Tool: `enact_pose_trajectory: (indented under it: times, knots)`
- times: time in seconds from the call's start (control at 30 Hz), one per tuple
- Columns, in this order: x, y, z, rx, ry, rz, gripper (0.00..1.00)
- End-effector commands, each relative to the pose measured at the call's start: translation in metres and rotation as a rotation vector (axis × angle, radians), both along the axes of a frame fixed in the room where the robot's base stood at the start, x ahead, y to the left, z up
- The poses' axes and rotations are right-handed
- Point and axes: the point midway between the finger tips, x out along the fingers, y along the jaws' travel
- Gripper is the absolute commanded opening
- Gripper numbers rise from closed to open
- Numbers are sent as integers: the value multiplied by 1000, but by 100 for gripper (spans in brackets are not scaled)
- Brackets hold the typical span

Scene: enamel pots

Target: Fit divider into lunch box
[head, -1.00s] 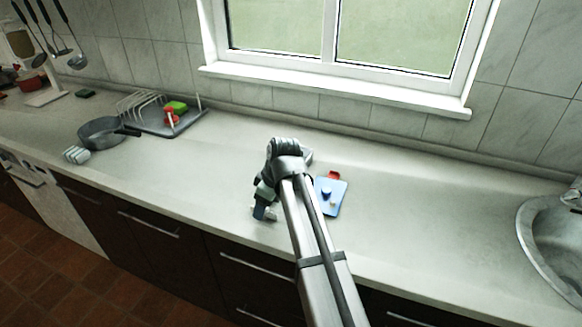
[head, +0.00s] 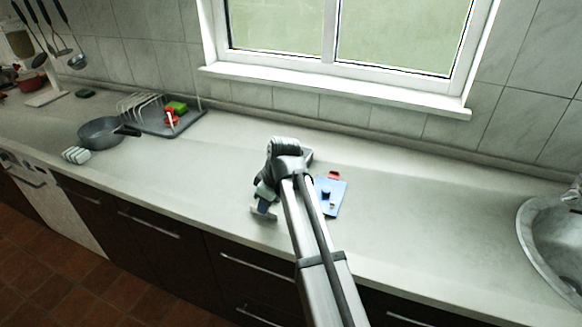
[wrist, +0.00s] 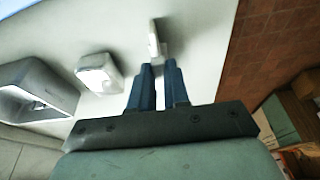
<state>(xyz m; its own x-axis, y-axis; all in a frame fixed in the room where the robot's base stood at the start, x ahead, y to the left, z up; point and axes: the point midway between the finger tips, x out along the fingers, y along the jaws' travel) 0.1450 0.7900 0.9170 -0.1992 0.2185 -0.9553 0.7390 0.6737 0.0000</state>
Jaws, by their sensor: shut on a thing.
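My gripper (head: 262,208) is low over the counter, left of the blue board. In the wrist view its two blue fingers (wrist: 159,66) are closed on a thin pale piece (wrist: 154,40), which looks like the divider. Its lower part (head: 264,214) shows under the fingers in the head view; the fingers hide the rest. A grey open box (wrist: 66,92), seemingly the lunch box, is at the left of the wrist view, apart from the piece. In the head view my arm hides most of it. A small white block (wrist: 98,72) sits between box and gripper.
A blue board (head: 338,198) with small items lies right of my arm. A pan (head: 98,132), a dish rack (head: 160,118) and a ribbed pale object (head: 76,155) are at left. A sink (head: 548,235) is far right.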

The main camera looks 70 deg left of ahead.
Motion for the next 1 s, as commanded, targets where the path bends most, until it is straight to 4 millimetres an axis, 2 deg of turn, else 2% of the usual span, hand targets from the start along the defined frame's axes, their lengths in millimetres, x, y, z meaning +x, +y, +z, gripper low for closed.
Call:
enact_pose_trajectory:
  times: [0.37, 1.0]
  knots:
    - [0, 0, 3, 0, 0, 0, 0]
    - [0, 0, 28, 1, -1, 0, 0]
